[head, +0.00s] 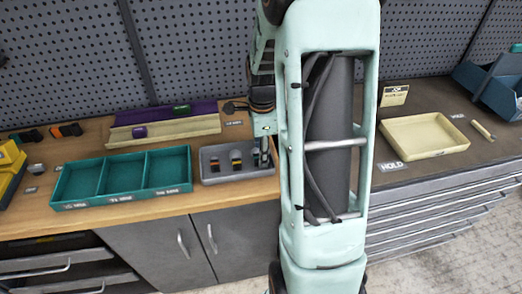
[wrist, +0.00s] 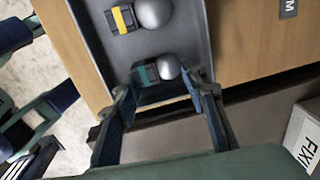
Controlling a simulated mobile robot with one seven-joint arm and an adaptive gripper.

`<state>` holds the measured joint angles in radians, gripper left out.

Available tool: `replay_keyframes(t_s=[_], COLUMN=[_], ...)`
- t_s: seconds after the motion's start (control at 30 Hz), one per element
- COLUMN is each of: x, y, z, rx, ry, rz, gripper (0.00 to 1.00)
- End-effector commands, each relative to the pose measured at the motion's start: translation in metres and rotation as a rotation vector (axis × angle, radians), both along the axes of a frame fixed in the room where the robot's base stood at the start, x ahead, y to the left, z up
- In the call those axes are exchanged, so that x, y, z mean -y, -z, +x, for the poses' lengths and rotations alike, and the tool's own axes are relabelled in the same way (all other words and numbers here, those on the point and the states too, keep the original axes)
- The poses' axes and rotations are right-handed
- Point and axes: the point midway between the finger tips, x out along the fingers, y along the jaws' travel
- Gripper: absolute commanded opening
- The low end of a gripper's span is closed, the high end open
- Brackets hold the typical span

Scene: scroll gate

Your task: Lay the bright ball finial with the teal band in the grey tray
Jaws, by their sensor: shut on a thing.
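The bright ball finial with the teal band (wrist: 147,75) shows in the wrist view, its shiny ball to the right of its dark banded shank. My gripper (wrist: 162,88) is shut on it, one finger on each side. The finial is at the near end of the grey tray (wrist: 186,32); whether it touches the tray floor I cannot tell. In the head view my gripper (head: 264,158) is at the right end of the grey tray (head: 238,178), and the held finial is hidden there.
A yellow-banded finial with a ball (wrist: 122,18) lies farther up the same tray. A teal three-compartment tray (head: 122,195) stands left of the grey tray. A cream tray (head: 425,137) sits on the dark counter at right. Wood worktop is clear around the grey tray's front.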

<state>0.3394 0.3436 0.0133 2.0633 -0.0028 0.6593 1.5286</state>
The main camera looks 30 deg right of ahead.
Motion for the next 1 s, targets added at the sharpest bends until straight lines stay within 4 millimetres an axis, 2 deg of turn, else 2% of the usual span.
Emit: replay_keyframes(t_s=[0.17,0.2,0.37,0.63,0.73,0.87,1.0], x=[0.0,0.0,0.0,0.0,0.0,-0.001,-0.001], y=[0.003,0.003,0.003,0.002,-0.003,-0.022,-0.053], z=[0.0,0.0,0.0,0.0,0.0,0.0,-0.003], rx=[0.001,0.001,0.0,-0.001,0.001,0.005,0.006], ry=[0.0,0.0,0.0,0.0,0.0,0.0,0.0], rz=[0.0,0.0,0.0,0.0,0.0,-0.001,-0.002], gripper=[0.09,0.43,0.6,0.6,0.6,0.6,0.6])
